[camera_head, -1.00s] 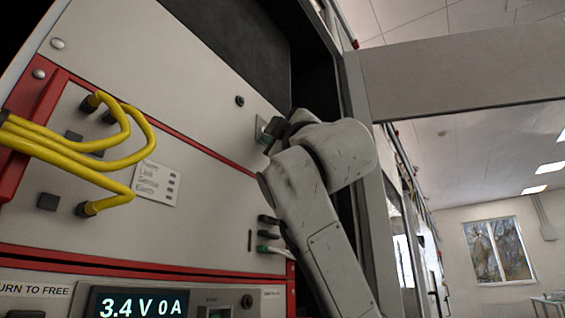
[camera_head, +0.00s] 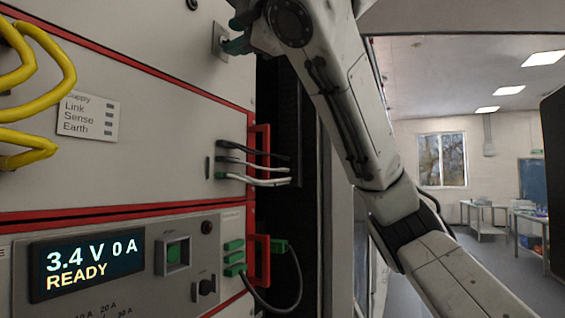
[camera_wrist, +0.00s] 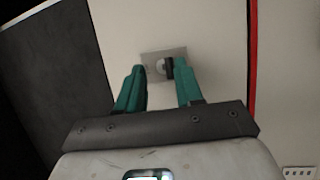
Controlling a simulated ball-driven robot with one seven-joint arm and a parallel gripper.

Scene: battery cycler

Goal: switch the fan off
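A small square metal plate (camera_head: 216,42) with a switch is on the upper grey panel, near its right edge; I take it for the fan switch. In the wrist view the plate (camera_wrist: 149,55) lies just beyond my fingertips, with a dark lever (camera_wrist: 168,68) on it near the right finger. My gripper (camera_wrist: 160,68) has two teal fingers, spread apart with nothing held between them. Whether a finger touches the lever I cannot tell.
Below are yellow cables (camera_head: 45,75), black and white plugged leads (camera_head: 255,170), red handles (camera_head: 261,262) and a display (camera_head: 88,262) reading 3.4 V 0 A READY. A dark cabinet gap (camera_head: 283,110) is right of the panel. Tables stand in the room behind.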

